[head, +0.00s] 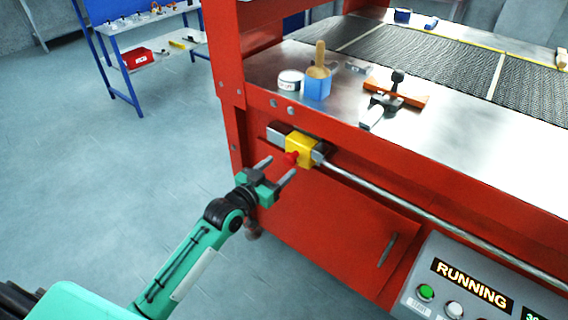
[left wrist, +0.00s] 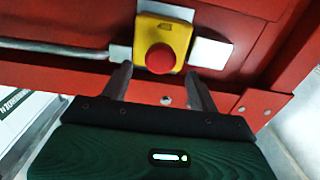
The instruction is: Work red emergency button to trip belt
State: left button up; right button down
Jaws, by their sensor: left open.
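The red emergency button (head: 290,158) sticks out from a yellow box (head: 301,148) on the front of the red machine frame, below the metal top. In the left wrist view the round red button (left wrist: 160,58) shows on its yellow box (left wrist: 164,36), just beyond and between my fingertips. My left gripper (head: 277,168) is open and empty, with its two fingers either side of the line to the button. In the left wrist view the left gripper (left wrist: 158,84) appears close to the button; contact cannot be told. The belt (head: 430,60) is dark mesh. My right gripper is not in view.
A control panel (head: 470,285) reads RUNNING, with a green button. A metal rail (head: 400,212) runs right from the yellow box. Floor at left is clear.

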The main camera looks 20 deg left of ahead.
aim_at(287, 161)
pick_arm(q)
jog(key=shift+x, duration=1.1)
jog(key=shift+w+d, duration=0.15)
jog(key=shift+w, duration=0.3)
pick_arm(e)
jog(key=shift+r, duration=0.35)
